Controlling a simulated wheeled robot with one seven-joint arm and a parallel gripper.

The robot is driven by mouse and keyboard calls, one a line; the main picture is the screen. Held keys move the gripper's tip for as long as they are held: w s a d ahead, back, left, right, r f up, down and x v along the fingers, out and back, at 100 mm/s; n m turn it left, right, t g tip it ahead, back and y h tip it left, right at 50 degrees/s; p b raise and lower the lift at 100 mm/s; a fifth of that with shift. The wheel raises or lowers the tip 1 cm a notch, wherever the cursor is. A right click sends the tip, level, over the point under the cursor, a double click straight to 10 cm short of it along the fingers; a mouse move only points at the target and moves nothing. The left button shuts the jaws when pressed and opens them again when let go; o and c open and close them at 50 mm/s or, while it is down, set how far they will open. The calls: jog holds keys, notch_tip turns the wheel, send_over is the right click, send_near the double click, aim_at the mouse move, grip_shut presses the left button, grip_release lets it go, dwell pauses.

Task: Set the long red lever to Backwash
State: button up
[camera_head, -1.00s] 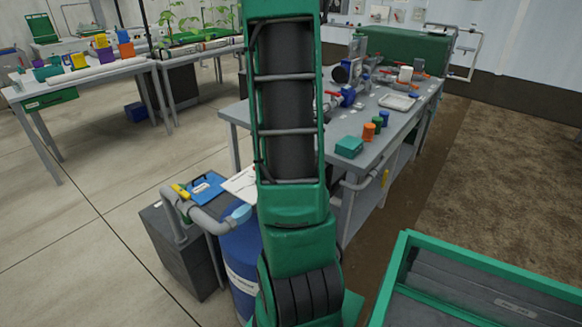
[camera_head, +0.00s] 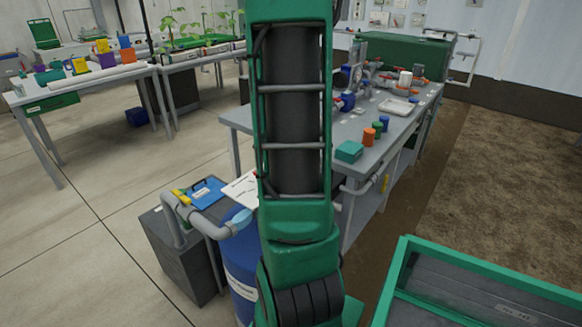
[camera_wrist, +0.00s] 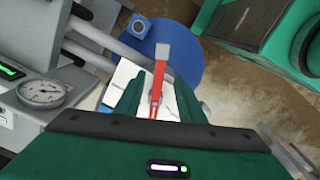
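The long red lever (camera_wrist: 160,78) shows in the wrist view with a squared grey end at its top. It runs down the picture between the two green fingers of my gripper (camera_wrist: 157,95). The fingers stand apart with visible gaps on both sides of the lever, so my gripper looks open around or just above it. I cannot tell the exact depth. In the head view my gripper and this lever are hidden behind my arm. No Backwash label can be read.
A round gauge (camera_wrist: 42,92) and grey pipes (camera_wrist: 100,50) are close to the left of my gripper. Orange, blue and green pots and a teal box (camera_head: 348,151) sit on the bench front.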

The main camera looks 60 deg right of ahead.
jog(key=shift+r, duration=2)
jog(key=s+a+m, duration=0.3)
jog(key=a+m, duration=0.1)
jog(key=a, duration=0.9)
jog(key=s+a+f+m, duration=0.1)
jog(key=s+a+m, duration=0.2)
jog(key=a, duration=1.1)
jog(key=shift+f+m, duration=0.25)
jog(key=shift+m, duration=0.95)
jog(key=shift+s, duration=0.1)
jog(key=shift+c, duration=0.6)
jog(key=shift+d, duration=0.2)
